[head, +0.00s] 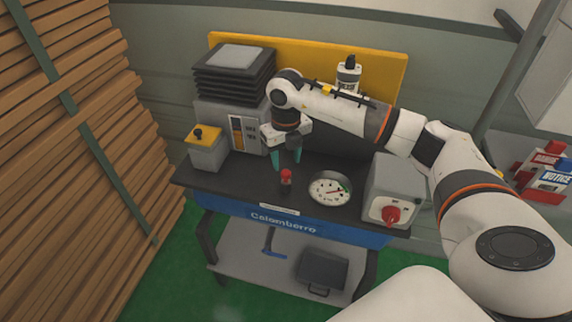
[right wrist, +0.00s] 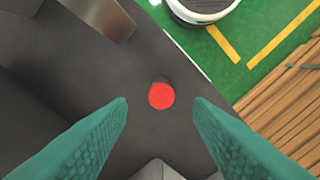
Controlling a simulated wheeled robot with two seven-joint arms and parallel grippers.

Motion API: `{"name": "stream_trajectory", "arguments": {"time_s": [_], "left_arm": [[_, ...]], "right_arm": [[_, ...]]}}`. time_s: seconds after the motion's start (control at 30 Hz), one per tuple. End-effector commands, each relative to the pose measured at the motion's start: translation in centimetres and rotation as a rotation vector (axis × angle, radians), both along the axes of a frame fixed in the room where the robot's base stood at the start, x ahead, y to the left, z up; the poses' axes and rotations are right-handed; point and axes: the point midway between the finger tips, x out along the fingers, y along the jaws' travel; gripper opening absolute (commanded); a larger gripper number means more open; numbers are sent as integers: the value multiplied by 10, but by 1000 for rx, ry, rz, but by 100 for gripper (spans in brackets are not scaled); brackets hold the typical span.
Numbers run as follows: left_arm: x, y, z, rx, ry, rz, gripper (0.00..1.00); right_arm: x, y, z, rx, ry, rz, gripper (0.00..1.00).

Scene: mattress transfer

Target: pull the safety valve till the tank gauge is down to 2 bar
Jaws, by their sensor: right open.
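The safety valve (head: 286,182) is a small dark post with a red top, upright on the black bench top near its front edge. The round white tank gauge (head: 330,188) lies to its right; its needle is too small to read in bar. My right gripper (head: 287,160) points down with teal fingers just above and behind the valve. In the right wrist view the red valve top (right wrist: 161,95) shows between the open fingertips (right wrist: 161,102), with a gap on both sides. Nothing is held. My left gripper is not in view.
A grey box with a red knob (head: 391,214) stands right of the gauge. A battery-like box (head: 206,150) and a stack of black trays (head: 234,80) stand at left. A white bottle (head: 348,76) is behind my arm. Wooden planks (head: 70,130) rise at left.

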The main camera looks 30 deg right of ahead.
Motion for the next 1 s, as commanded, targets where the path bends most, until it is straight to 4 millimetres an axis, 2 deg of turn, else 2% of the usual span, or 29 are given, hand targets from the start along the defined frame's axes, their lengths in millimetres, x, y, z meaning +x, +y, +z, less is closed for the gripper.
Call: {"name": "stream_trajectory", "arguments": {"time_s": [0.1, 0.3, 0.63, 0.9, 1.0], "left_arm": [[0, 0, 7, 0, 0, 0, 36], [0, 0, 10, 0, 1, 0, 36], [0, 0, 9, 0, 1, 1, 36], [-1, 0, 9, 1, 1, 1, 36], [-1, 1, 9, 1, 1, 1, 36]], "right_arm": [[-1, 0, -19, 0, 4, 0, 46], [0, 1, -38, 1, 1, 1, 46], [0, 1, -42, 2, -1, 1, 46], [0, 1, -42, 2, -1, 1, 2], [0, 1, -42, 2, -1, 1, 0]]}}
